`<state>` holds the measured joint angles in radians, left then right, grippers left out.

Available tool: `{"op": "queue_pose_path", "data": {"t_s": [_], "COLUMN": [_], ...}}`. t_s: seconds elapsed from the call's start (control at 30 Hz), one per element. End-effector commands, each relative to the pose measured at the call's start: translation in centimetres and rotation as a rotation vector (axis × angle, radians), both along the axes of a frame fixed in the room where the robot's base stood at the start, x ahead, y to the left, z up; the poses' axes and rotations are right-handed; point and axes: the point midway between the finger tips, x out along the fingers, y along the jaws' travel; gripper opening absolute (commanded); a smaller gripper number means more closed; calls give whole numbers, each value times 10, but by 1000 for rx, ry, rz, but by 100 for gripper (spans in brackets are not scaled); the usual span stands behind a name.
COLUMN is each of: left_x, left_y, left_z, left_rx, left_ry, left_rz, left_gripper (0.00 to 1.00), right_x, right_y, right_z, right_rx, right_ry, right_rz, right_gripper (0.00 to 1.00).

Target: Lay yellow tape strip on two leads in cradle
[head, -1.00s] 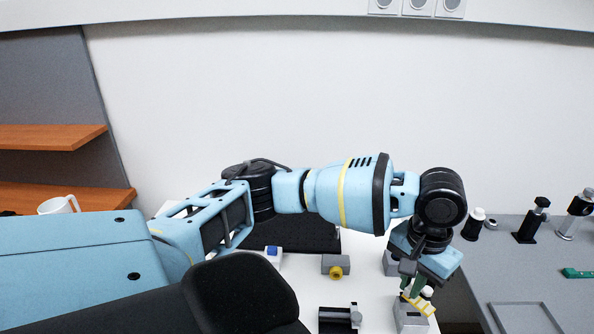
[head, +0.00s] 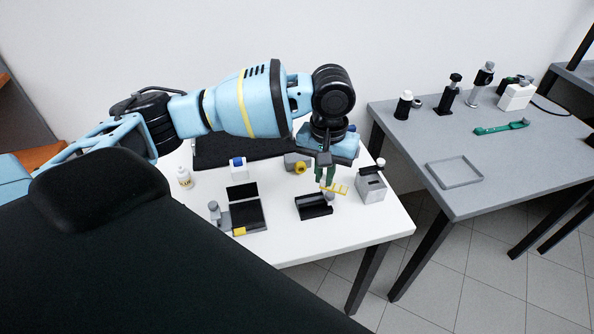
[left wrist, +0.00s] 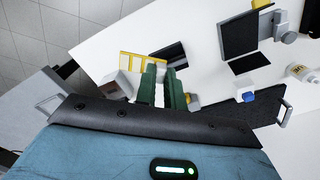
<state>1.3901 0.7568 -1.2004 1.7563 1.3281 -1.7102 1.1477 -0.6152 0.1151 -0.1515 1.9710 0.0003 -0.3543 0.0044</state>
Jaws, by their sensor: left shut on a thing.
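My left gripper (head: 325,174) has green fingers shut on the yellow tape strip (head: 340,189), a thin piece with comb-like prongs. The strip is above the white table, between a black open-topped block (head: 313,207) and a grey box (head: 370,190). In the left wrist view the strip (left wrist: 136,63) sticks out beside the green fingers (left wrist: 163,72), with the black block (left wrist: 170,55) beyond. The black block may be the cradle; I cannot make out the two leads. My right gripper is not in view.
A black panel (head: 246,214) with a yellow piece (head: 239,231) lies left. A grey table (head: 490,185) at right holds a shallow tray (head: 455,174).

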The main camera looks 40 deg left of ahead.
Motion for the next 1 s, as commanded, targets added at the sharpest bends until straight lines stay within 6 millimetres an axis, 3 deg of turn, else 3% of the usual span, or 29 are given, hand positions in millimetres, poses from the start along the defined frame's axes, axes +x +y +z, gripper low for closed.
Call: {"op": "queue_pose_path", "data": {"t_s": [0.03,0.2,0.33,0.73,1.0], "left_x": [4,14,16,16,15], "left_y": [12,46,63,67,68], "left_z": [-2,-28,-42,-56,-78], "left_rx": [0,4,10,15,16], "left_ry": [-4,-6,-8,-1,3], "left_rz": [111,453,607,650,648], "left_gripper": [0,0,0,0,0], "right_x": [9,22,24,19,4], "right_y": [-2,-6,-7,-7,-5], "right_z": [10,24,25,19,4], "right_rx": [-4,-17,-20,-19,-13], "right_ry": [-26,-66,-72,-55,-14], "right_rz": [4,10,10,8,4], "right_gripper": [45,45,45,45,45]}}
